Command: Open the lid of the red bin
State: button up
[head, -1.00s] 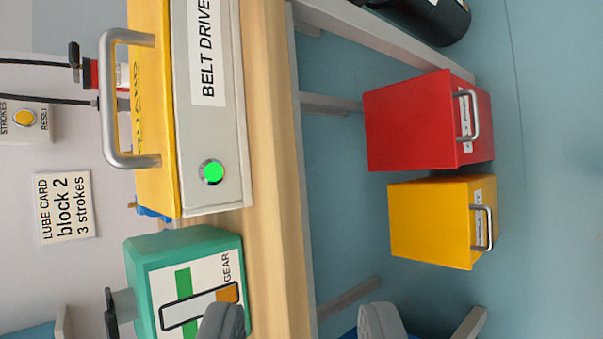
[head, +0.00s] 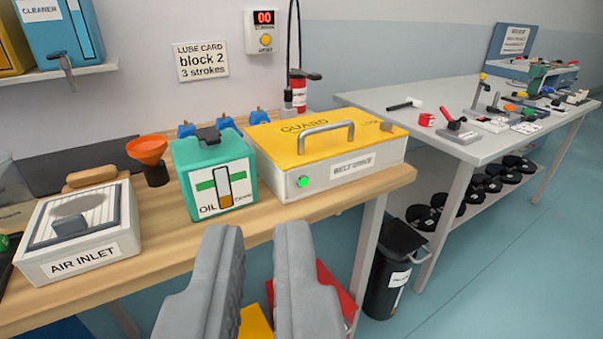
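The red bin (head: 338,289) stands on the floor under the front of the wooden bench. My gripper's right finger covers much of it, and the bottom edge of the picture cuts it off. Its handle and the state of its lid cannot be made out now. My gripper (head: 256,230) is open and empty, with a clear gap between its two grey fingers. The fingers appear in front of the bench edge and the red bin, without visible contact.
A yellow bin (head: 256,323) shows partly between my fingers. A black bin (head: 392,270) stands right of the red one. The wooden bench (head: 160,270) holds the yellow guard box (head: 325,145), green oil tank (head: 214,175) and air inlet box (head: 80,235). Open floor lies at right.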

grip_shut()
jog(key=w+d+f+m+g+y, duration=0.1)
jog(key=w+d+f+m+g, duration=0.25)
jog(key=w+f, duration=0.65)
jog(key=w+d+f+m+g+y, duration=0.15)
jog(key=w+f+m+g, duration=0.3)
jog(key=f, duration=1.05)
jog(key=w+d+f+m+g+y, duration=0.1)
jog(key=w+d+f+m+g, duration=0.35)
jog(key=f, duration=0.85)
jog(key=w+d+f+m+t+y, duration=0.15)
jog(key=d+f+m, duration=0.35)
jog(key=f, duration=0.7)
jog(key=w+d+f+m+t+h, duration=0.1)
jog(key=d+f+m+t, duration=0.15)
jog(key=f+m, duration=0.75)
jog(key=w+d+f+m+t+y, duration=0.15)
jog(key=d+f+m, duration=0.3)
jog(key=f, duration=1.05)
jog(key=w+a+f+n, duration=0.1)
jog(key=w+a, duration=0.2)
jog(key=w, duration=0.5)
jog(key=shift+w+a, duration=0.3)
jog(key=shift+h, duration=0.25)
